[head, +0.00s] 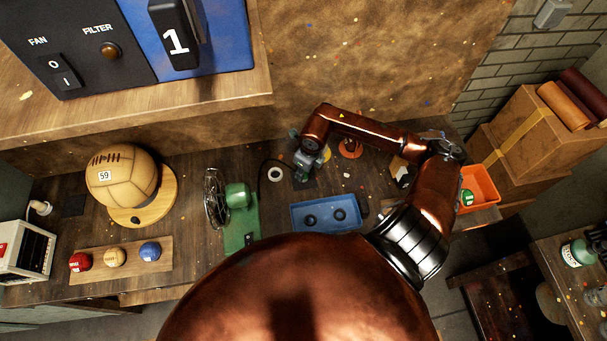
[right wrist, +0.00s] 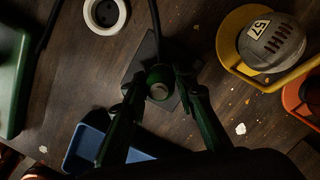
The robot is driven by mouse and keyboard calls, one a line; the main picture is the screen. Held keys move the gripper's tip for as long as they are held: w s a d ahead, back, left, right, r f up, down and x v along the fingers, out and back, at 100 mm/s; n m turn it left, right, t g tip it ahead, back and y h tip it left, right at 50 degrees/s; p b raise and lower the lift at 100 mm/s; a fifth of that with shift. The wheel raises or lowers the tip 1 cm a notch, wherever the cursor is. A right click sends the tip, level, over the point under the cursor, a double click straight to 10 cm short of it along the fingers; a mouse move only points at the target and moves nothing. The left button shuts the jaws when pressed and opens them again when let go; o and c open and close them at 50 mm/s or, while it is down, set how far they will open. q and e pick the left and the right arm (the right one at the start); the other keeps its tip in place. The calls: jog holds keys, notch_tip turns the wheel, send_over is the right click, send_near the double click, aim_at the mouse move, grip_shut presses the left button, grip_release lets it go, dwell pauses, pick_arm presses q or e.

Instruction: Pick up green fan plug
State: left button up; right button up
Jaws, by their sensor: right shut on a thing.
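In the head view my right gripper (head: 306,166) is low over the bench and hides the plug. The green fan (head: 238,198) stands to its left. My left gripper is not in view.
A white round socket (head: 275,173) lies between fan and gripper. A blue tray (head: 327,214) is in front. A grey ball (right wrist: 272,42) sits in a yellow holder (right wrist: 231,43) close to the gripper's right. An orange bin (head: 480,185) stands farther right.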

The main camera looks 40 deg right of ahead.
jog(key=shift+c, duration=0.9)
jog(key=shift+r, duration=0.15)
